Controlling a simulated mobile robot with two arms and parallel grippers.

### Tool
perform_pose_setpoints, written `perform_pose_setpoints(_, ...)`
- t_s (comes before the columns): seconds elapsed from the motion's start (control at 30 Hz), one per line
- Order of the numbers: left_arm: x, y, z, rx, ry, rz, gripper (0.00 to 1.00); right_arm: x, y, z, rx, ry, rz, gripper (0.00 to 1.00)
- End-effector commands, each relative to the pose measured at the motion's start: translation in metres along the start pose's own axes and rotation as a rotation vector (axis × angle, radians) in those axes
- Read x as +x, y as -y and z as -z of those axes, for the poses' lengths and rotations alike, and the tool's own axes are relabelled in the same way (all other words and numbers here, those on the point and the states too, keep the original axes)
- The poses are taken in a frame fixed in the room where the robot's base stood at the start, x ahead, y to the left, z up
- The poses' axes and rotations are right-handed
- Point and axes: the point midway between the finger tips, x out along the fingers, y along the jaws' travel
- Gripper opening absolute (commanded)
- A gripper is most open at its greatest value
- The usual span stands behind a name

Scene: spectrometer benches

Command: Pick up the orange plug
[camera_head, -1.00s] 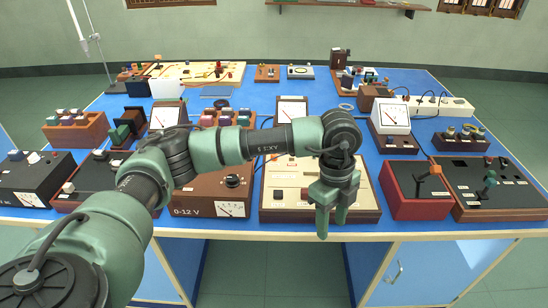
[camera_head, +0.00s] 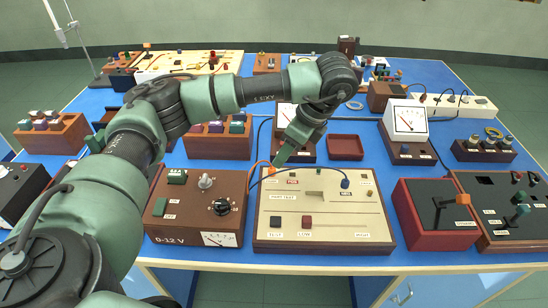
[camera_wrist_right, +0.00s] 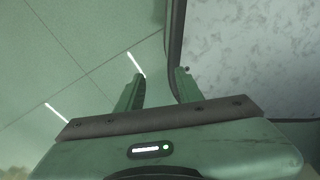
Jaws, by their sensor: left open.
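The small orange plug (camera_head: 271,170) is at the upper left edge of the cream panel (camera_head: 335,220) in the head view, with an orange lead curving away to its left. My left gripper (camera_head: 283,156) is open and points down and left, its fingertips just above the plug. Part of the plug is hidden by the fingers, and I cannot tell if they touch it. My right gripper (camera_wrist_right: 158,88) shows in the right wrist view, open and empty, above green floor tiles beside a pale surface.
The 0-12 V supply box (camera_head: 190,236) stands left of the panel. A red box (camera_head: 432,240) with an orange-topped lever stands right of it. A blue plug (camera_head: 345,183) sits on the panel. Meters and an empty red tray (camera_head: 345,147) stand behind.

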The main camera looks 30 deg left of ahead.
Motion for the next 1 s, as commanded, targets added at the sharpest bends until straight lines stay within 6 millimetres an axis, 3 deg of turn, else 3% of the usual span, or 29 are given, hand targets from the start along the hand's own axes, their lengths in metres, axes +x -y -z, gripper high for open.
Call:
perform_pose_setpoints(0.2, 0.017, -0.001, 0.001, 0.003, -0.002, -0.004, 0.45, 0.004, 0.004, 0.001, 0.002, -0.002, 0.005, 0.36)
perform_pose_setpoints(0.5, 0.052, 0.001, -0.007, 0.001, 0.001, -0.005, 0.45, -0.006, 0.0, -0.023, -0.002, 0.033, 0.0, 0.36)
perform_pose_setpoints(0.7, 0.075, 0.002, -0.006, 0.003, -0.001, -0.001, 0.45, -0.008, -0.003, -0.016, -0.003, 0.024, -0.003, 0.36)
perform_pose_setpoints(0.97, 0.078, 0.002, -0.005, 0.003, -0.001, 0.0, 0.45, -0.007, -0.004, -0.008, -0.003, 0.012, -0.004, 0.36)
perform_pose_setpoints(1.0, 0.078, 0.002, -0.005, 0.003, -0.001, 0.0, 0.34, -0.007, -0.004, -0.008, -0.003, 0.012, -0.004, 0.36)
